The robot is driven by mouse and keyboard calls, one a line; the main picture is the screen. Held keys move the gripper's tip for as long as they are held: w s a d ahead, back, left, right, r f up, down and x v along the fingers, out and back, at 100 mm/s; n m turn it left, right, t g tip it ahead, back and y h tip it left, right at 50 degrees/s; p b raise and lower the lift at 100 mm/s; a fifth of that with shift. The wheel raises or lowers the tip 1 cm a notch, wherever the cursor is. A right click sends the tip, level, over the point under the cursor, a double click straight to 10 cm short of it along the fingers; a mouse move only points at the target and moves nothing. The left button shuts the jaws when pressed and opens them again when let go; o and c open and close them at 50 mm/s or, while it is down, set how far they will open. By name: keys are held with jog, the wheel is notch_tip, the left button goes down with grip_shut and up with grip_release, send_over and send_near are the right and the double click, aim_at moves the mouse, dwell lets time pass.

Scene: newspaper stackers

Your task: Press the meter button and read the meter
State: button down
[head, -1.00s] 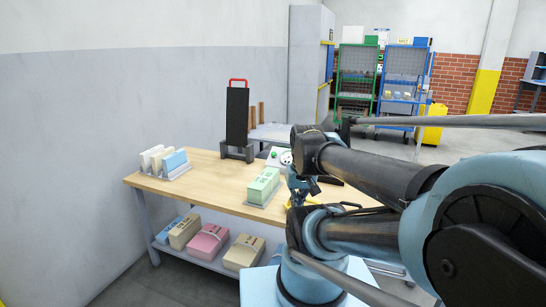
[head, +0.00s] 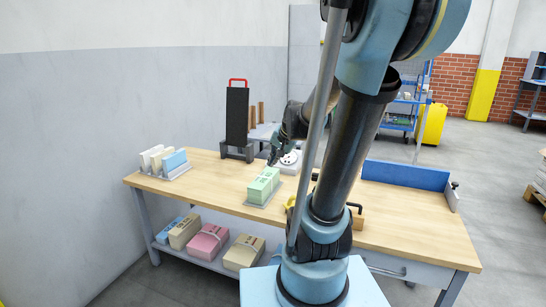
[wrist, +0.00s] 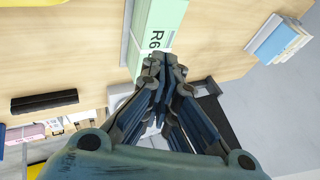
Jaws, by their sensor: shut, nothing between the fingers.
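The meter (head: 291,160) is a pale box with a round dial at the table's back edge in the head view. It is partly covered by my arm, and its reading is too small to make out. I cannot pick out its button now. My gripper (head: 273,158) is just left of the meter, above the table behind the green bundle. I cannot tell whether it touches the meter. In the wrist view my gripper (wrist: 166,66) has its fingers together and empty, and I cannot make out the meter there.
A green bundle (head: 263,186) lies on a tray just in front of my gripper. A black stand with a red handle (head: 238,115) is behind left. White and blue bundles (head: 165,161) stand at the table's left end. The wooden table's right part (head: 410,215) is mostly clear.

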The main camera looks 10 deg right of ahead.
jog(key=w+d+f+m+t+y, duration=0.1)
jog(key=w+m+t, duration=0.4)
jog(key=w, duration=2.2)
jog(key=m, duration=0.4)
jog(key=shift+w+f+m, duration=0.25)
jog(key=shift+w+m, duration=0.05)
jog(key=shift+m, duration=0.1)
jog(key=shift+w+d+f, duration=0.35)
jog(key=shift+w+f, duration=0.25)
jog(key=shift+f, duration=0.65)
jog(key=shift+w+d+f, duration=0.4)
jog(key=shift+w+f, duration=0.25)
jog(key=shift+f, duration=0.65)
jog(key=shift+w+d+f, duration=0.35)
jog(key=shift+w+f, duration=0.25)
jog(key=shift+f, duration=0.65)
jog(key=shift+w+f, duration=0.1)
jog(key=shift+w+d+f, duration=0.1)
jog(key=shift+d+f, duration=0.05)
